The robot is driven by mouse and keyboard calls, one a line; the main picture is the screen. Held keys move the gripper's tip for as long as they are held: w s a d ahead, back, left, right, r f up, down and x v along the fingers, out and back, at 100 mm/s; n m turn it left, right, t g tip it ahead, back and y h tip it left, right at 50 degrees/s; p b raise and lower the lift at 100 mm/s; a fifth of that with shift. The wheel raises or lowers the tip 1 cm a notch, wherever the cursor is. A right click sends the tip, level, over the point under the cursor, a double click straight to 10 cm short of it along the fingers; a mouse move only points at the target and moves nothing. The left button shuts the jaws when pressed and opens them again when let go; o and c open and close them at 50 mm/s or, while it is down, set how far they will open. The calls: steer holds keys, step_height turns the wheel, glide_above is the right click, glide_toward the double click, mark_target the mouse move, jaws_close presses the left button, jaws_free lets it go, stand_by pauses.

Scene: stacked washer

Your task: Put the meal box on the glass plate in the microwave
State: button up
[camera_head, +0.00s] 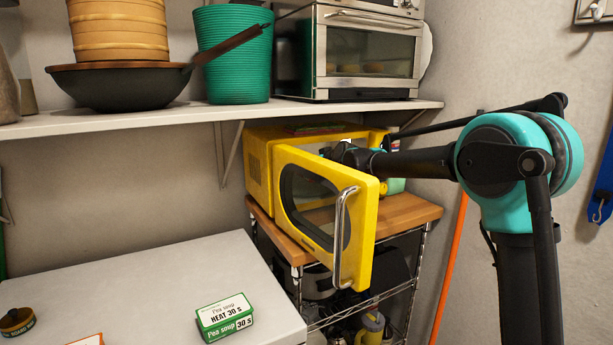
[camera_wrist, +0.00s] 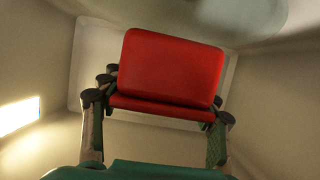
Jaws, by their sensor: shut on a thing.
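My gripper (camera_wrist: 162,92) is shut on a plain red box (camera_wrist: 172,62), taken as the meal box, with a finger at each side; no label shows on its visible faces. In the head view my gripper (camera_head: 347,152) reaches in behind the open door of the yellow microwave (camera_head: 258,170); the door hides the fingers and the box. The wrist view shows pale walls around the box. A round, pale, glassy edge at the top right of the wrist view looks like the glass plate (camera_wrist: 245,14). I cannot tell whether the box touches it.
The microwave door (camera_head: 364,235) stands open toward the front, with a metal handle. The microwave sits on a wood-topped rack (camera_head: 410,212). A shelf (camera_head: 150,122) with an oven (camera_head: 365,55) is above. A pea soup box (camera_head: 224,316) lies on the white counter (camera_head: 150,280).

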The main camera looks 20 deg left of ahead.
steer(key=shift+w+a, duration=0.9)
steer(key=shift+a, duration=0.2)
steer(key=shift+f, duration=1.8)
steer(key=o, duration=1.5)
steer(key=shift+f, duration=0.1)
steer(key=v, duration=1.2)
steer(key=shift+r, duration=0.2)
